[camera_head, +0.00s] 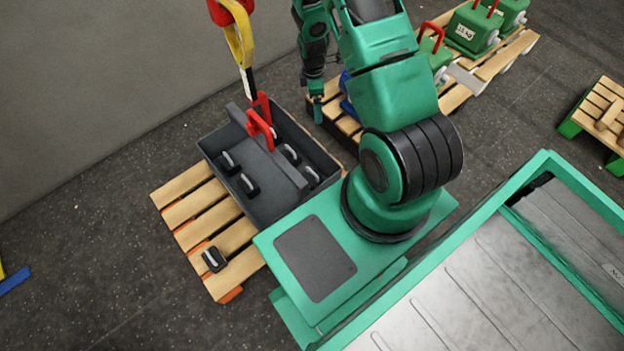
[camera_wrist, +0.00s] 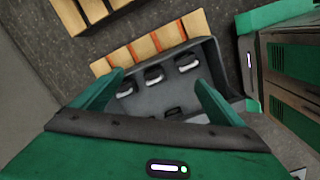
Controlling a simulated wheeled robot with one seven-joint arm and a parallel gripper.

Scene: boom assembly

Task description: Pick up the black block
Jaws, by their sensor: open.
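A black block (camera_head: 213,258) with a light handle lies on the slats of a wooden pallet (camera_head: 184,212), outside the dark grey crate (camera_head: 221,176). Several similar black blocks (camera_head: 249,184) sit inside the crate, on both sides of its divider. In the wrist view, black blocks (camera_wrist: 154,74) with white handles show in the crate (camera_wrist: 212,58) between my fingers. My gripper (camera_wrist: 159,80) is open and empty. In the head view, its green end (camera_head: 316,105) hangs beyond the crate's far right side, partly hidden by my arm.
A red and yellow piece (camera_head: 240,45) with red handles rises from the crate's far side. Another pallet (camera_head: 487,68) at the back carries green weights (camera_head: 473,28). A green-framed metal structure fills the lower right.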

